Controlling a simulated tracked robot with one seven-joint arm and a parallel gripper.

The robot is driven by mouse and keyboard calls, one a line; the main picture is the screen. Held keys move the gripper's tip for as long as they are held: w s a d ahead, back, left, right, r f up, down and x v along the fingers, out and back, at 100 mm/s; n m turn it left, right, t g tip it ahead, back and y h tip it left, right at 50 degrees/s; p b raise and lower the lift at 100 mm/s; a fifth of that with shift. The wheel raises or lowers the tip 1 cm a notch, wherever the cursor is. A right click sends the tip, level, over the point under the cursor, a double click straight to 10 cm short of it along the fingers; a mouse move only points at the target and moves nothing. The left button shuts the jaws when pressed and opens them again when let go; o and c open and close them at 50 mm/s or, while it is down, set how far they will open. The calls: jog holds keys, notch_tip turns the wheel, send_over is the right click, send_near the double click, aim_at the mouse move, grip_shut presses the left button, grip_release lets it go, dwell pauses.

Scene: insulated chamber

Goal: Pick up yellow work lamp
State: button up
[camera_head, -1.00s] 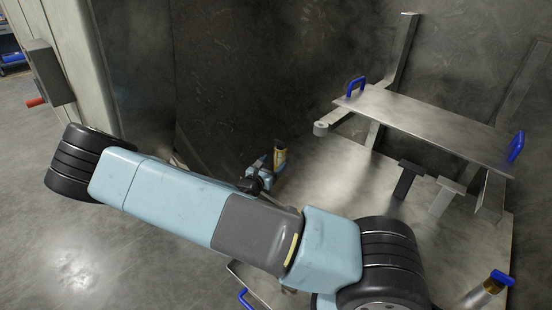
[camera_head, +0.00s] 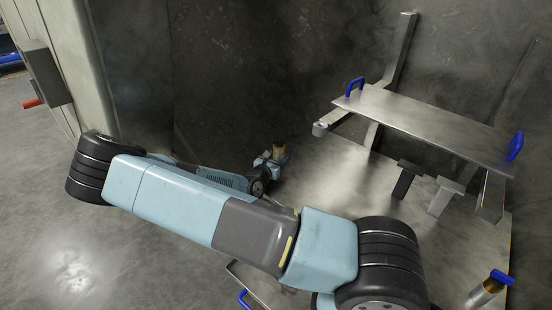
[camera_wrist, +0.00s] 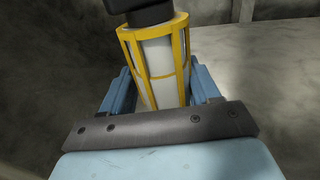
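The yellow work lamp (camera_head: 279,151) stands near the dark wall, at the middle of the head view. In the wrist view, the lamp (camera_wrist: 160,60) shows a yellow cage around a pale tube, with a dark cap at the top. My gripper (camera_head: 272,162) is at the lamp. In the wrist view, the blue fingers of my gripper (camera_wrist: 162,88) stand apart on either side of the lamp's body. Whether they touch it is hard to see. The lamp's lower end is hidden behind my gripper's dark plate.
A metal shelf (camera_head: 425,125) with blue handles stands at the right, above a broad metal surface (camera_head: 335,175). Another lamp-like cylinder with a blue top (camera_head: 489,289) is at the lower right. A dark wall (camera_head: 250,70) rises close behind the lamp.

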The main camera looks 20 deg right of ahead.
jog(key=c, duration=0.8)
jog(key=shift+r, duration=0.1)
jog(key=shift+c, duration=0.2)
